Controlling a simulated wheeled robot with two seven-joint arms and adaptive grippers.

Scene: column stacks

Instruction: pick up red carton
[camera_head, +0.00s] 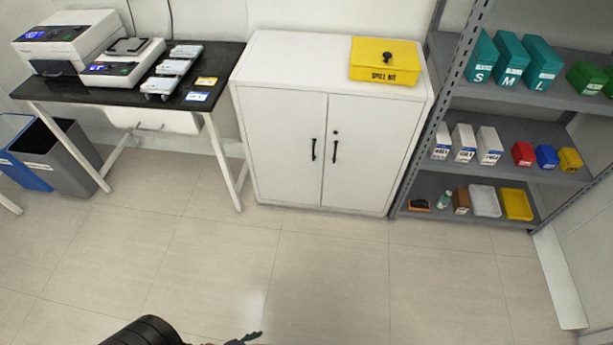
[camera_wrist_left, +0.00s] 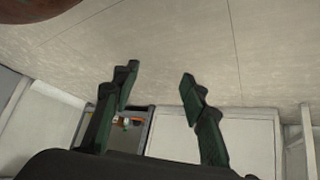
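No carton that is plainly red can be made out. The nearest match in colour is a small red bin (camera_head: 522,153) on the middle shelf at the right of the head view. My left gripper (camera_wrist_left: 160,80) is open, with its two dark green fingers spread and nothing between them in the left wrist view. Part of it also shows at the bottom edge of the head view (camera_head: 245,339), above the floor and far from the shelves. My right gripper is not in view.
A grey shelf rack (camera_head: 497,175) holds teal boxes, white boxes and small coloured bins. A white cabinet (camera_head: 280,120) carries a yellow spill kit (camera_head: 385,62). A black-topped table (camera_head: 60,91) and waste bins (camera_head: 65,160) stand left. The tiled floor (camera_head: 330,270) is clear.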

